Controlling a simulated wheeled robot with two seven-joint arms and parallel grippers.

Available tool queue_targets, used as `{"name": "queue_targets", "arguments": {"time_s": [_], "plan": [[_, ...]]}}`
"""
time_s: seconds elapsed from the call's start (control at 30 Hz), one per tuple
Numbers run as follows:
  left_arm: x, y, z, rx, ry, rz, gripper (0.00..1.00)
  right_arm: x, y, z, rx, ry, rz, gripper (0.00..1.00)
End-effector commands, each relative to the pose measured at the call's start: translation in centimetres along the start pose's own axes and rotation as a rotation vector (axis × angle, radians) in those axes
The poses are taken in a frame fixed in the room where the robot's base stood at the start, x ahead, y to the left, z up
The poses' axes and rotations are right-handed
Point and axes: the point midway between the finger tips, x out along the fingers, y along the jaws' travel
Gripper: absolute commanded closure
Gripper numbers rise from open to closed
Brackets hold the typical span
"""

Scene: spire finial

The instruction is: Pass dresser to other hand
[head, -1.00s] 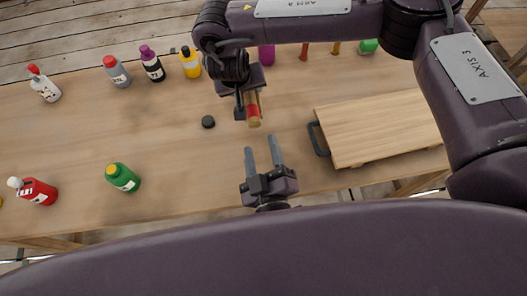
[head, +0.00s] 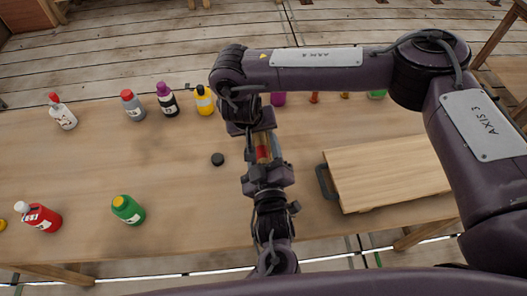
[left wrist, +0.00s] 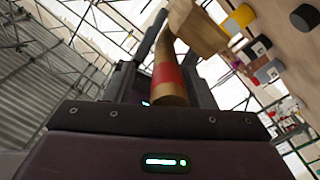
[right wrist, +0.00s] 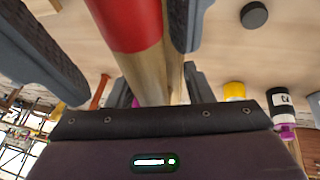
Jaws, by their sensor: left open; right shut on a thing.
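The dresser (head: 262,153) is a wooden tool with a red band. My right gripper (head: 259,134) is shut on it above the table, and the dresser points toward my body. My left gripper (head: 265,162) comes up from below in the head view, with its open fingers around the near end. In the left wrist view the round end of the dresser (left wrist: 168,88) lies between the jaws, with a wider wooden part beyond. The right wrist view shows the red band (right wrist: 128,22) close up. Exact finger contact on the left is hidden.
A wooden board (head: 388,178) with a dark handle lies right of the grippers. A small black disc (head: 217,159) lies to their left. Several bottles stand at the back, and a green bottle (head: 128,209) and a red bottle (head: 40,217) stand at the front left.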

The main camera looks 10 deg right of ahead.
Motion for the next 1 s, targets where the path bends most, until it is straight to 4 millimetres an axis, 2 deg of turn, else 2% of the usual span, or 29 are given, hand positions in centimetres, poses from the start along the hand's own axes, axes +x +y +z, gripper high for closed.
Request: {"name": "queue_targets", "arguments": {"time_s": [0.07, 0.43, 0.5, 0.53, 0.7, 1.0], "plan": [[-0.01, 0.01, 0.0, 0.0, 0.0, 0.0, 0.5, -0.04, 0.0, -0.05, 0.0, 0.001, 0.0, 0.88], [-0.06, 0.2, -0.01, -0.002, 0.0, 0.004, 0.98, -0.04, -0.08, -0.05, 0.002, 0.002, -0.002, 0.88], [-0.07, 0.28, -0.02, -0.003, 0.0, 0.006, 1.0, -0.04, -0.11, -0.04, 0.002, 0.002, -0.003, 0.88], [-0.05, 0.39, -0.11, -0.005, 0.002, 0.008, 1.0, -0.04, -0.12, -0.04, 0.002, 0.002, -0.003, 0.5], [-0.03, 0.33, -0.12, -0.005, 0.002, 0.007, 1.0, -0.03, -0.12, -0.01, 0.001, 0.001, -0.003, 0.28], [-0.03, 0.15, -0.08, -0.002, 0.002, 0.003, 1.0, -0.21, 0.0, -0.11, 0.0, 0.001, -0.001, 0.28]]}}
